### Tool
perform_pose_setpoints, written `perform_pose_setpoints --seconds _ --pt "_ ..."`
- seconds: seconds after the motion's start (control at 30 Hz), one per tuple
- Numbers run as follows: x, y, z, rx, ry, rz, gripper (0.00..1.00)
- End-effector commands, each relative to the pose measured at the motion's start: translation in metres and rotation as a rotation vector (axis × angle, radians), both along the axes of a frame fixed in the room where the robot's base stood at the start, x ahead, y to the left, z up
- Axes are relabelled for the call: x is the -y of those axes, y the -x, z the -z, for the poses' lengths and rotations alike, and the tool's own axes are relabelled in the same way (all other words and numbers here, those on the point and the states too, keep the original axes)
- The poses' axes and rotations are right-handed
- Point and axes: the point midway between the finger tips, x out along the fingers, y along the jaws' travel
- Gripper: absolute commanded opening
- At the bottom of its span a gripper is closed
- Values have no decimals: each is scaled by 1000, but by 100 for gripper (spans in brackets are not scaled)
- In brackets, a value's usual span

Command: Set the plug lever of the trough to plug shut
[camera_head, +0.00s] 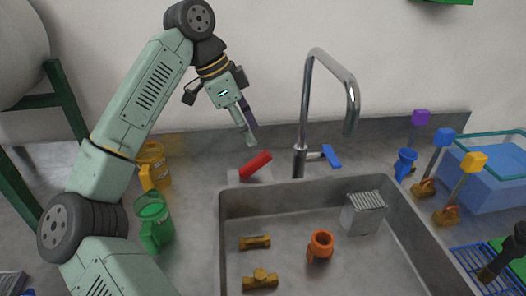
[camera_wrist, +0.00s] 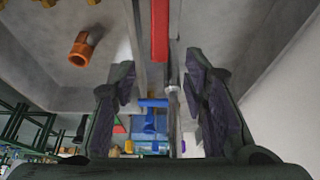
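The trough (camera_head: 229,230) is a grey sink sunk in the counter. A red lever (camera_head: 255,163) on a small light grey base lies tilted at its back left rim; I take it to be the plug lever. The red lever also shows as a red bar at the top of the wrist view (camera_wrist: 160,30). My gripper (camera_head: 250,138) points down just above the lever, apart from it. In the wrist view, the two dark fingers of my gripper (camera_wrist: 163,85) are spread with nothing held. The red bar lines up with the gap between them.
A tall metal faucet (camera_head: 305,110) with a blue handle (camera_head: 331,156) stands right of my gripper. An orange pipe piece (camera_head: 320,245), brass fittings (camera_head: 260,279) and a ridged grey block (camera_head: 363,213) lie in the trough. Orange (camera_head: 152,165) and green (camera_head: 153,222) mugs stand left.

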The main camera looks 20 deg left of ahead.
Motion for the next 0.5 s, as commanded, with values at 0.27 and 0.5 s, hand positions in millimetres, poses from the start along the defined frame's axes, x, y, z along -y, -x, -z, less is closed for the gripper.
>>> perform_pose_setpoints --seconds 0.27,0.5 --pt "20 -8 48 -1 5 4 40" --pt "31 -13 77 1 2 2 40"
